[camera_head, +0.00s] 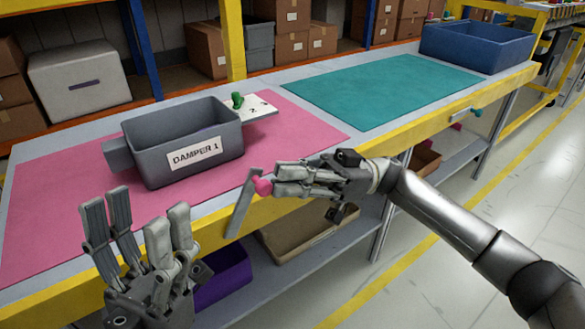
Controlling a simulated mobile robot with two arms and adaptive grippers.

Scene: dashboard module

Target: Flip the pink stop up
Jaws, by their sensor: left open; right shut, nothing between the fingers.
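The pink stop (263,186) is a small pink knob at the table's front edge, beside a flat grey bar (243,203) that slants up across the yellow edge. My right gripper (277,182) is shut, with its fingertips at the pink knob and partly covering it. Whether they touch it I cannot tell. My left gripper (138,222) is open and empty at the lower left, in front of the table edge, fingers pointing up.
A grey bin (190,172) labelled DAMPER 1 stands on the pink mat (45,222), with a green knob (238,99) on a white numbered plate (262,107) behind it. The teal mat (380,88) is clear. A blue crate (478,47) stands at the far right end. A purple bin (222,275) is below.

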